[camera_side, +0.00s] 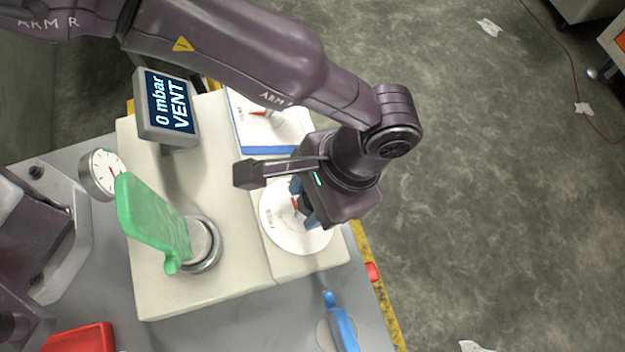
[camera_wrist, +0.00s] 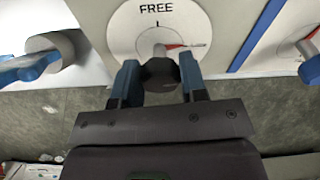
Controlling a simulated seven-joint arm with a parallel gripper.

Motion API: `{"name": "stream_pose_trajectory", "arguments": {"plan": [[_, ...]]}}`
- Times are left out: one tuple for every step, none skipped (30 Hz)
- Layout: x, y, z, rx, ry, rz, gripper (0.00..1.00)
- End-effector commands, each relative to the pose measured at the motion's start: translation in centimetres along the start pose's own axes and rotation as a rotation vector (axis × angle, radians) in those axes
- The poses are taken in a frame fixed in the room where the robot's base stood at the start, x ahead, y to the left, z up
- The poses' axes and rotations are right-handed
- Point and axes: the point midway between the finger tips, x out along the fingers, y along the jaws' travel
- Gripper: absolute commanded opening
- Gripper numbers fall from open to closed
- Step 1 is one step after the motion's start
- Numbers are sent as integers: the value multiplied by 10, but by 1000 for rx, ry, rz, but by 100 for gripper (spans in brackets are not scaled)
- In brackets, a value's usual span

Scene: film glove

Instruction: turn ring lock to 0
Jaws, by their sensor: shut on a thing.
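The ring lock dial (camera_side: 272,238) is a white disc marked FREE on the cream housing. It also shows in the wrist view (camera_wrist: 122,38), with the word FREE above a short tick mark. A red pointer (camera_wrist: 186,46) sticks out to the right of its hub, away from that tick. My gripper (camera_wrist: 158,74) is shut on the dark knob (camera_wrist: 160,84) in front of the disc, with a blue finger on either side. In the side view my gripper (camera_side: 304,204) hides much of the dial. I see no 0 mark on it.
A blue-bordered panel (camera_side: 271,150) with another red pointer lies behind. A screen (camera_side: 168,108) reads 0 mbar VENT. A blue handle (camera_side: 341,322) is at the front.

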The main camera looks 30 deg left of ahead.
Motion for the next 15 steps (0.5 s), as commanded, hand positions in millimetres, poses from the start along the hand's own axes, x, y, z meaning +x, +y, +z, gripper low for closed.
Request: {"name": "stream_pose_trajectory", "arguments": {"plan": [[-1, 0, 0, -31, 1, -5, 16], [-1, 0, 0, -55, 1, -8, 16], [-1, 1, 0, -87, 2, -12, 16], [-1, 1, 0, -113, 2, -15, 16], [-1, 1, 0, -138, 2, -19, 16], [-1, 1, 0, -175, 2, -24, 16], [-1, 1, 0, -203, 2, -27, 16], [-1, 1, 0, -232, 2, -31, 16], [-1, 2, 0, -269, 3, -37, 16], [-1, 2, 0, -297, 3, -40, 16], [-1, 2, 0, -326, 3, -44, 16], [-1, 2, -1, -364, 3, -48, 16], [-1, 2, -1, -393, 3, -52, 16], [-1, 2, -1, -421, 2, -55, 16], [-1, 2, -1, -458, 2, -60, 16]]}}
